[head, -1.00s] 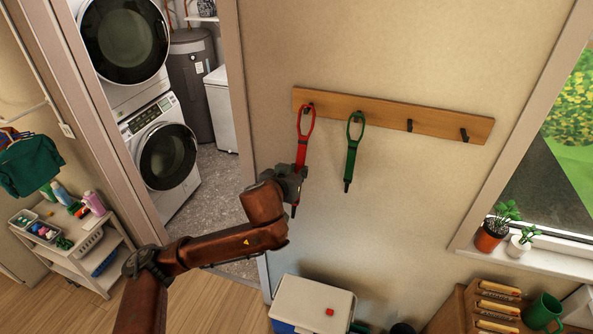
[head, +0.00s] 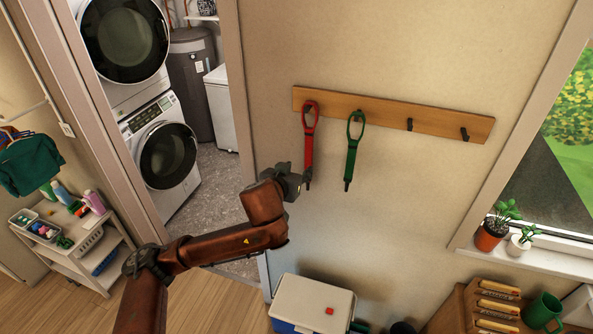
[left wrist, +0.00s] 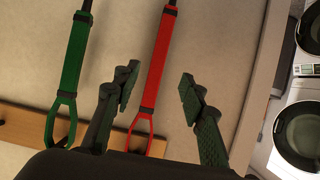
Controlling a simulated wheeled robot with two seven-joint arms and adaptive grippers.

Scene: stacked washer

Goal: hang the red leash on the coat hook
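The red leash (head: 309,147) hangs straight down from the leftmost hook of the wooden coat rack (head: 387,115) on the wall. Its loop is at the top, around the hook. The left wrist view shows the red leash (left wrist: 157,62) between the two spread fingers, touching neither. My left gripper (left wrist: 158,90) is open and empty. In the head view my left gripper (head: 292,178) is just left of the leash's lower end. My right gripper is not in view.
A green leash (head: 352,150) hangs on the hook to the right; it also shows in the left wrist view (left wrist: 75,55). Two bare hooks (head: 410,125) are further right. A white cooler (head: 310,302) stands below. A door frame is at left, a window at right.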

